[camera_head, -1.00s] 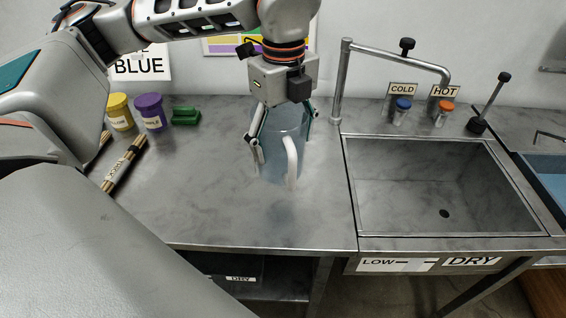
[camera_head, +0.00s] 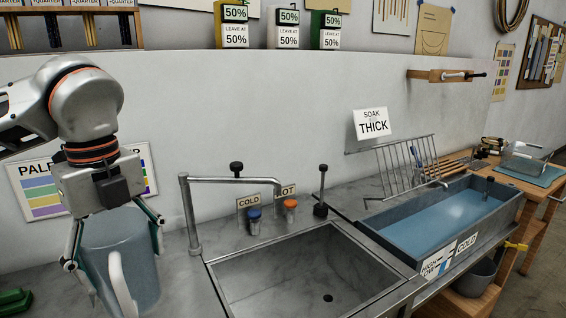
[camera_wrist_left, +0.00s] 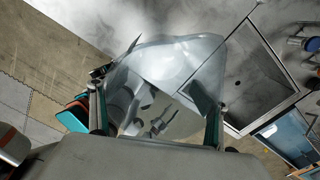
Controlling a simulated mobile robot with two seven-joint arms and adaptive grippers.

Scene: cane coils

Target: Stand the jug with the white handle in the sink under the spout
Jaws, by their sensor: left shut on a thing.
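The translucent blue-grey jug (camera_head: 128,250) with the white handle (camera_head: 121,284) is upright at the lower left of the head view. My left gripper (camera_head: 112,262) is shut around it from above, one finger on each side. In the left wrist view the jug (camera_wrist_left: 185,62) fills the middle, between the fingers. I cannot tell whether its base touches the counter. The empty steel sink (camera_head: 305,270) is to the jug's right, with a dark drain. The spout (camera_head: 235,181) comes from a post at the sink's back left corner and bends over the sink. My right gripper is out of view.
Blue cold (camera_head: 254,214) and orange hot (camera_head: 290,205) taps and a black-knobbed lever (camera_head: 321,190) stand behind the sink. A blue water trough (camera_head: 440,225) and a wire rack (camera_head: 408,165) are further right. A green object (camera_head: 14,300) lies at the lower left.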

